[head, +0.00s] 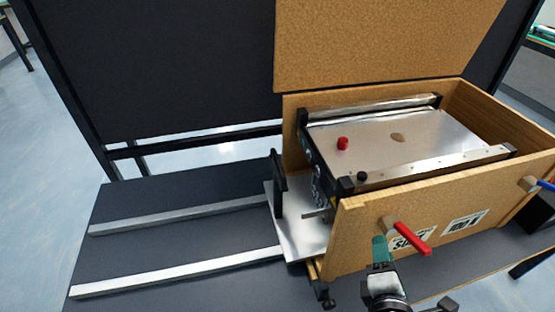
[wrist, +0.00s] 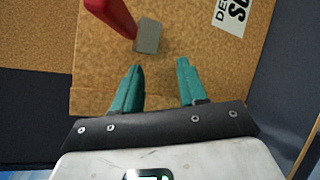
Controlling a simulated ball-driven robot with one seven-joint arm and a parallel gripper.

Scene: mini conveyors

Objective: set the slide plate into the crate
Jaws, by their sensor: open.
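The slide plate seems to be the bright metal plate (head: 298,232) at the left end of the wooden crate (head: 350,240). Part of it sticks out of the crate's open left end, over the near ends of two rails; the rest is hidden inside. A mini conveyor (head: 405,140) with a metal top sits in the crate. My gripper (head: 380,243) is at the crate's front wall, below and left of a red-handled latch (head: 415,237). In the wrist view its teal fingers (wrist: 160,65) are apart and empty, with the latch's red handle (wrist: 112,17) just beyond them.
The crate's lid (head: 385,45) stands open at the back. Two metal rails (head: 180,214) lie on the dark table (head: 170,245) to the left, with free room around them. A blue-handled latch (head: 546,185) is at the crate's right end. A dark panel (head: 160,65) stands behind.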

